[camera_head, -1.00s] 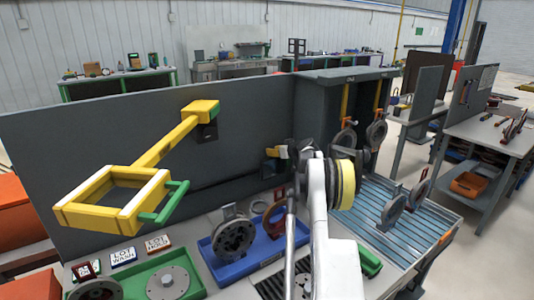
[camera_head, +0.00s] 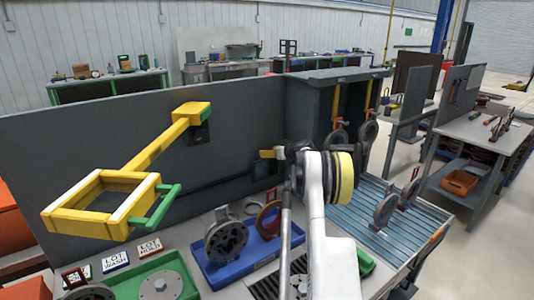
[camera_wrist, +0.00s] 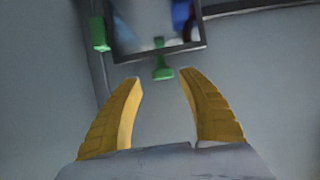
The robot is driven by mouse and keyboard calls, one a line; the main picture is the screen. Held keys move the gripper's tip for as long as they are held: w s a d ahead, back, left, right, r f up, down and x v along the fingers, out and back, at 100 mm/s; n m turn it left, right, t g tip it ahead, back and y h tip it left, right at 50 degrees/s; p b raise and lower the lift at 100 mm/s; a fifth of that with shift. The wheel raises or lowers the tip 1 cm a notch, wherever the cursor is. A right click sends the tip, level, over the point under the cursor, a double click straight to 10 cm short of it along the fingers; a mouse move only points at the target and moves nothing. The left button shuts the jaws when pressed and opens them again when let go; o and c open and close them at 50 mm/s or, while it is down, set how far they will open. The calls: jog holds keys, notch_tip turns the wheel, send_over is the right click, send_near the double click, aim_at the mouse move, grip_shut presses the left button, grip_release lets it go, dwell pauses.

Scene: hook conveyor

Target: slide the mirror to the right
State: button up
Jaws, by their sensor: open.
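In the wrist view a dark-framed square panel with a reflective face, which I take to be the mirror (camera_wrist: 155,28), is at the top, cut off by the picture edge. A green handle (camera_wrist: 162,69) sticks out from its lower edge. My gripper (camera_wrist: 160,80) is open, with its two yellow fingers either side of the line of the handle and the handle just beyond the tips. Nothing is between the fingers. In the head view my gripper (camera_head: 272,154) is near the grey wall panel, and the mirror cannot be made out clearly there, partly hidden by my arm.
A yellow frame (camera_head: 75,225) on a yellow arm juts from the wall panel (camera_head: 90,140) at left. Blue (camera_head: 228,275) and green trays with metal parts lie on the bench. Rings hang at right above a ribbed conveyor (camera_head: 365,210). Another green piece (camera_wrist: 98,34) is left of the mirror.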

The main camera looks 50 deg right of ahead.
jog(key=v, duration=0.9)
jog(key=shift+s, duration=0.3)
jog(key=shift+r, duration=0.1)
